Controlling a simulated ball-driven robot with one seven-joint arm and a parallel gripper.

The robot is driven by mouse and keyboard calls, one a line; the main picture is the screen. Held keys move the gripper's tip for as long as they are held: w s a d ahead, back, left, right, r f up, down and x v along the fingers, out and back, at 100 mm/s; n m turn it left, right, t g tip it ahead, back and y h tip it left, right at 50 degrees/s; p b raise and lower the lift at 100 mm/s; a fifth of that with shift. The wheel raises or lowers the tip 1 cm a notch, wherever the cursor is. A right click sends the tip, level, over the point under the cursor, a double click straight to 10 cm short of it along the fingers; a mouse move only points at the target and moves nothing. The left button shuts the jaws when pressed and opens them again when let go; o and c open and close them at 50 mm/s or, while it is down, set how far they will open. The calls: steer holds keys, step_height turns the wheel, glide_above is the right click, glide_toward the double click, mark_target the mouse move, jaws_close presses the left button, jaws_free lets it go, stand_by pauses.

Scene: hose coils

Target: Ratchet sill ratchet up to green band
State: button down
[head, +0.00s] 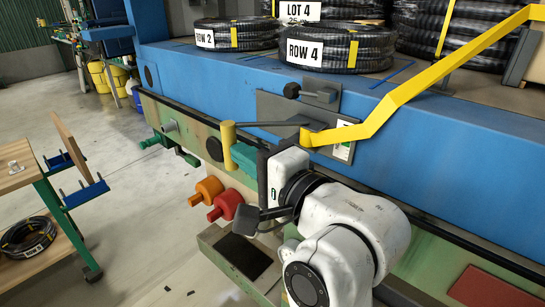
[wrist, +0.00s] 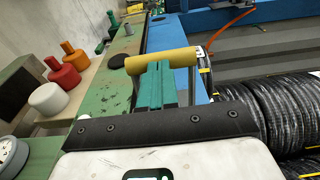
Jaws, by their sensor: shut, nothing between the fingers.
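The ratchet lever has a yellow grip (head: 228,146) and a dark arm (head: 268,123) running to a grey plate (head: 268,104) on the blue sill. My gripper (head: 243,155) has teal fingers, shut and empty, just beside the yellow grip. In the wrist view the yellow grip (wrist: 163,61) lies crosswise at the tips of my gripper (wrist: 156,82); whether they touch I cannot tell. A small white panel with green (head: 344,150) shows on the plate's right, too small to read. No green band is clearly readable. A round dial (wrist: 10,157) is cut off at the wrist view's left edge.
A yellow bent rail (head: 410,92) crosses above my arm on the right. Black hose coils (head: 342,47) lie on the blue deck. Orange (head: 207,189) and red (head: 226,205) knobs sit below the lever. A wooden cart (head: 40,190) stands left; the floor between is mostly clear.

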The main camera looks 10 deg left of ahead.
steer(key=w+a+m+t+h, duration=0.1)
steer(key=h, duration=0.1)
steer(key=w+a+m+t+h, duration=0.1)
steer(key=w+m+t, duration=0.1)
steer(key=shift+a+f+h, duration=0.15)
steer(key=shift+a+h, duration=0.1)
steer(key=shift+h, duration=0.15)
steer(key=w+m+t+h+b, duration=0.2)
steer(key=w+m+h+b, duration=0.2)
steer(key=w+b, duration=0.3)
steer(key=shift+t+h+b, duration=0.3)
steer(key=shift+h+b, duration=0.4)
steer(key=shift+h, duration=0.2)
steer(key=shift+a+r, duration=0.1)
steer(key=shift+r, duration=0.1)
steer(key=shift+s, duration=0.1)
